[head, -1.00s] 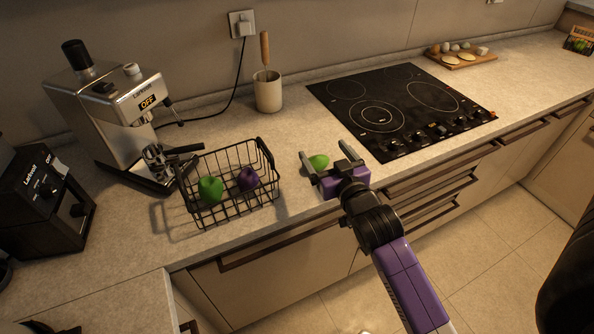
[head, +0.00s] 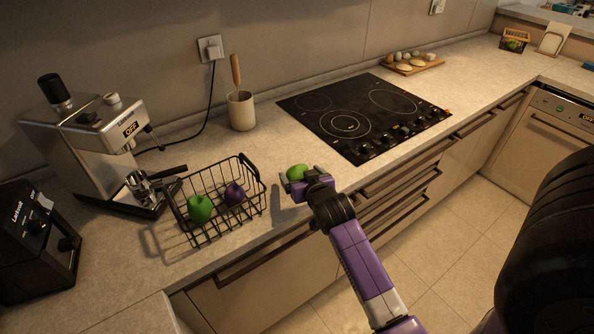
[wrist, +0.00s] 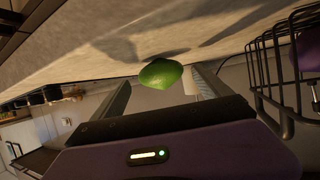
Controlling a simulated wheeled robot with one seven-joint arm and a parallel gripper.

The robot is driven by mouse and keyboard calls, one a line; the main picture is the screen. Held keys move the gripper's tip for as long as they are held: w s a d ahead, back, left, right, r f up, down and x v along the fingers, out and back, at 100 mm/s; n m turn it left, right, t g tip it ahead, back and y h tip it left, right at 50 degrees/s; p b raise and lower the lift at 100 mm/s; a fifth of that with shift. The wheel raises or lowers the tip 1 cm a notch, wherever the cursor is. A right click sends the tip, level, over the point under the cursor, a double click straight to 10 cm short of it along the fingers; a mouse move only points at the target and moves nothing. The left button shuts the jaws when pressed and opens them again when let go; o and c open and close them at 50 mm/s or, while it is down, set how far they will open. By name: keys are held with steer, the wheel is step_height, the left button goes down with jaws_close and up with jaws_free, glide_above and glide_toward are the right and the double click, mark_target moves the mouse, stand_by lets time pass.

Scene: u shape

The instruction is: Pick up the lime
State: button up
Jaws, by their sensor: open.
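The green lime (head: 298,172) lies on the counter between the wire basket and the cooktop. In the wrist view the lime (wrist: 160,73) sits just beyond and between the two fingers of my gripper (wrist: 160,95). In the head view my gripper (head: 299,184) is low over the counter's front edge, with its fingers on either side of the lime. The gripper is open. Whether a finger touches the lime I cannot tell.
A black wire basket (head: 228,213) holding a green fruit (head: 200,208) and a purple fruit (head: 234,194) stands left of my gripper. The black cooktop (head: 365,118) is to the right. A utensil crock (head: 241,110) and an espresso machine (head: 85,140) stand behind and left.

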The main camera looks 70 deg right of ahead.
mark_target(300, 173)
steer(key=shift+p+x, duration=0.3)
steer(key=shift+x, duration=1.5)
steer(key=shift+r, duration=0.1)
steer(key=shift+c, duration=0.5)
steer(key=c, duration=1.4)
